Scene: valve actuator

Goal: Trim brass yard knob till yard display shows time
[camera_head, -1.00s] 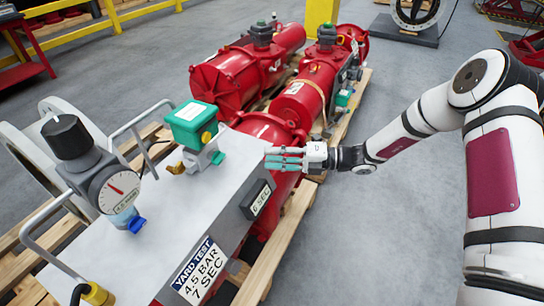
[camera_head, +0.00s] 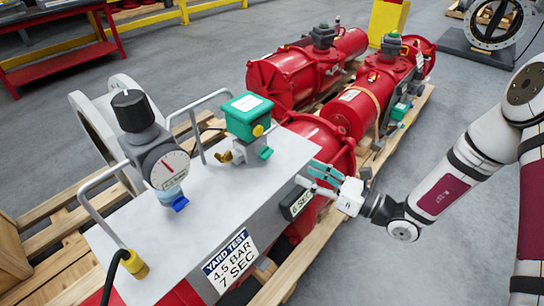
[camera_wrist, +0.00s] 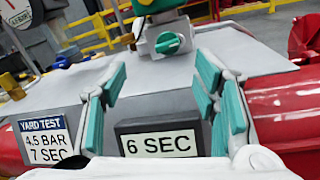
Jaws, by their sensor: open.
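The yard display (camera_head: 300,201) on the grey box's front reads 6 SEC; it is plain in the wrist view (camera_wrist: 158,144). A yellow-brass round knob (camera_head: 258,130) sits on the green-topped unit (camera_head: 248,112) on the box. A smaller brass piece (camera_head: 224,157) sticks out at that unit's lower left. I cannot tell which is the yard knob. A green knob (camera_wrist: 168,43) shows low on the unit in the wrist view. My gripper (camera_head: 313,176) is open and empty, near the display at the box's right side. Its fingers frame the display and green knob in the wrist view (camera_wrist: 163,75).
A label (camera_head: 230,260) reads YARD TEST, 4.5 BAR, 7 SEC. A black-capped regulator with a gauge (camera_head: 170,170) and metal handles (camera_head: 95,200) stand on the box's left. Red actuators (camera_head: 370,100) on pallets lie behind. Open floor is at the right.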

